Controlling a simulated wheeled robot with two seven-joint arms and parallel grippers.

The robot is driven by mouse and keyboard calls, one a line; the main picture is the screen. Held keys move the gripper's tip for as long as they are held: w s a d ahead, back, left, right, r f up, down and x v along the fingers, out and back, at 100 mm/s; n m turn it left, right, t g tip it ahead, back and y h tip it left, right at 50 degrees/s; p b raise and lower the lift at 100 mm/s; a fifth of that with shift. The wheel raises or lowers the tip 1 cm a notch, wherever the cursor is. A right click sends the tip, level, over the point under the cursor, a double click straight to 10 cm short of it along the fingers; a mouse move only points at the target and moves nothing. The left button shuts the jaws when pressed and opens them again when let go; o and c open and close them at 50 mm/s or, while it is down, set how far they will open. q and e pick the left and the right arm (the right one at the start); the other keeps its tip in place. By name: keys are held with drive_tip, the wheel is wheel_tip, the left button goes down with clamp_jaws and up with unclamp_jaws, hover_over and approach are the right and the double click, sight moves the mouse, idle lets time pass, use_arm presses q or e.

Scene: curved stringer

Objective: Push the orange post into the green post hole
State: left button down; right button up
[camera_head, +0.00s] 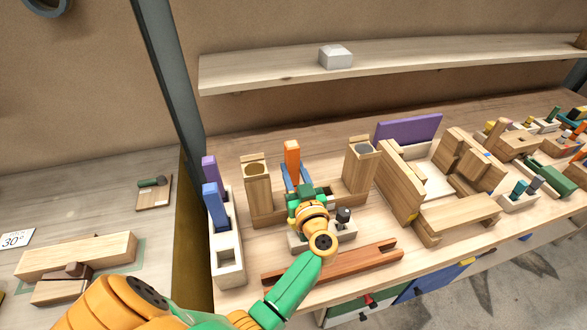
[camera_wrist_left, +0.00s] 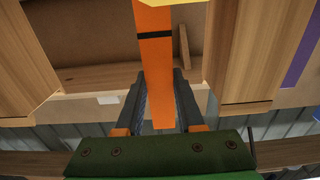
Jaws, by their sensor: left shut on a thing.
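The orange post (camera_head: 292,158) stands roughly upright between two wooden uprights, held in my left gripper (camera_head: 292,180). In the left wrist view the orange post (camera_wrist_left: 155,60), with a black band, runs between the two fingers of my left gripper (camera_wrist_left: 158,100), which is shut on it. A pale rack (camera_head: 228,270) at the left holds a purple post (camera_head: 210,168) and a blue post (camera_head: 213,200); its front hole is open. I cannot make out a green post hole. My gripper and forearm hide part of the middle of the bench. My right gripper is not in view.
Wooden uprights (camera_head: 258,190) and (camera_head: 358,168) flank the gripper. A small pale base with a dark knob (camera_head: 343,215) is close beside my wrist. A reddish-brown bar (camera_head: 365,258) lies in front. Wooden fixtures (camera_head: 400,185) crowd the right.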

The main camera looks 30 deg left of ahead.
sight(294, 183)
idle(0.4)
use_arm(q)
drive_tip(key=shift+p, duration=0.35)
idle(0.3)
drive_tip(key=shift+p, duration=0.35)
drive_tip(key=shift+f, duration=0.15)
drive_tip(key=shift+f+b, duration=0.3)
drive_tip(key=shift+b, duration=0.05)
drive_tip(key=shift+f+b, duration=1.1)
drive_tip(key=shift+f, duration=0.5)
